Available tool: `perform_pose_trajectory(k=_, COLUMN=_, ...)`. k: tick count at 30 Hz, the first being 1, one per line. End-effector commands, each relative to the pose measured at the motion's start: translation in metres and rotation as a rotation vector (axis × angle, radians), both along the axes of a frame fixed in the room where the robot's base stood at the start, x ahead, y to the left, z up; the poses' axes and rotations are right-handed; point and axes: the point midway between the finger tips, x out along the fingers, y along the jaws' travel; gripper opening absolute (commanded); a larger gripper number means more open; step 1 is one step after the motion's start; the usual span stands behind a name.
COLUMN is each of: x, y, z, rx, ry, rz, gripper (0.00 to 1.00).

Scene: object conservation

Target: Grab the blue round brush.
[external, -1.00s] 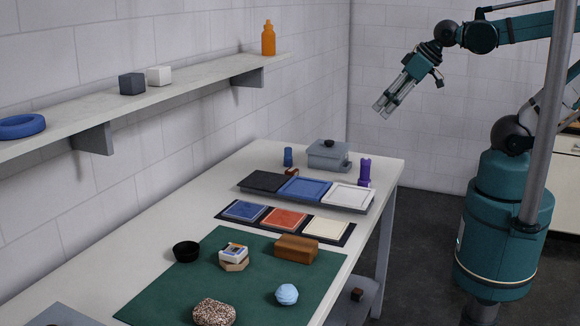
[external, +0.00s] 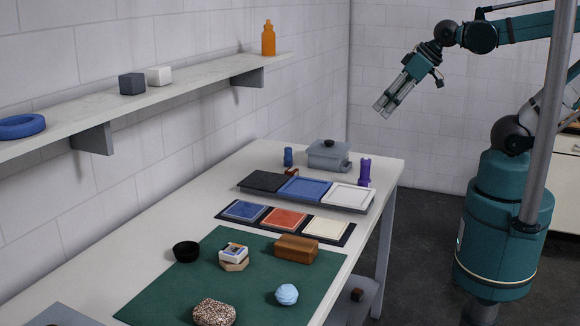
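No thing here is plainly a blue round brush. A small dark blue upright piece (external: 288,156) with a narrowed waist stands at the back of the table, left of a grey lidded box. A light blue ball-like object (external: 287,294) with a ridged surface lies on the green mat at the front right. A blue ring (external: 21,126) lies on the wall shelf at the far left. My gripper (external: 383,109) hangs in the air beyond the table's back right, pointing down and left, apart from everything. Its fingers are too small to tell whether they are open; nothing shows between them.
The green mat (external: 180,290) also bears a black bowl (external: 186,251), a brown block (external: 296,249), a speckled stone (external: 214,312) and a stacked small box (external: 234,253). Coloured trays (external: 369,207) and the grey lidded box (external: 328,155) stand behind. A grey pole (external: 549,120) rises at right.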

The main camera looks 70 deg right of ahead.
Motion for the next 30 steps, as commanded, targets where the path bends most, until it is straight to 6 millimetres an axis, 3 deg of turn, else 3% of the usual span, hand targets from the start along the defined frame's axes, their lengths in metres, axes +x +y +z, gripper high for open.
perform_pose_trajectory(k=8, x=0.005, y=-0.001, z=0.001, rx=0.002, ry=0.004, rz=-0.008, gripper=0.38)
perform_pose_trajectory(k=13, x=0.018, y=-0.005, z=0.004, rx=0.008, ry=0.013, rz=-0.031, gripper=0.38)
perform_pose_trajectory(k=30, x=0.095, y=-0.031, z=0.008, rx=0.035, ry=0.068, rz=-0.174, gripper=0.38)
